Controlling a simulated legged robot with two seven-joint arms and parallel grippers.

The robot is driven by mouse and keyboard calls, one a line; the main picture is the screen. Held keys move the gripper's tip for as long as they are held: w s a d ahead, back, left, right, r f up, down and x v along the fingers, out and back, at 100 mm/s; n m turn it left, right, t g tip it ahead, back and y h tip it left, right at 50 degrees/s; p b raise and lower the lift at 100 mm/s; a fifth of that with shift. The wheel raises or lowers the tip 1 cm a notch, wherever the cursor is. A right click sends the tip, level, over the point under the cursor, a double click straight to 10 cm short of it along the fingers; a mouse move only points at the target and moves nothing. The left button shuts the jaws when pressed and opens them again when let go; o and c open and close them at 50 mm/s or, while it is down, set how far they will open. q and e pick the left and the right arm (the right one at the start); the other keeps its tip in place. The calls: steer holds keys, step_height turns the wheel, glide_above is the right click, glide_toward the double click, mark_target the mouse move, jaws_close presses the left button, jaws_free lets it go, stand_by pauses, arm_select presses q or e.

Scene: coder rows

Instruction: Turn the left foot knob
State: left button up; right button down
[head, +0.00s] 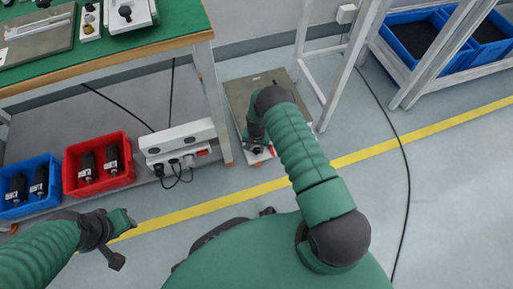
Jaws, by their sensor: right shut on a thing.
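My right arm reaches forward and down to the near end of a grey floor plate (236,100), between the workbench leg and a white frame. My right gripper (260,150) is at that near end, low down and partly covered by its own arm. It is shut on a small part there, apparently the left foot knob, which is mostly hidden by the gripper. Small red and white bits show beside the fingers. My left gripper (120,240) is open and empty over the floor at the lower left, its fingers apart.
The workbench (130,67) stands at the left. Its lower shelf holds a red bin (128,178), a blue bin (52,200) and a white device (180,136) with cables. A white rack (440,50) with blue trays stands at the right. A black cable crosses the floor.

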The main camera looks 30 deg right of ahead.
steer(key=m, duration=0.6)
steer(key=shift+w+a, duration=0.1)
steer(key=m, duration=0.4)
steer(key=shift+b, duration=0.35)
steer(key=shift+m, duration=1.6)
steer(key=shift+a, duration=0.1)
steer(key=c, duration=1.3)
jaws_free()
steer(key=shift+f, duration=0.15)
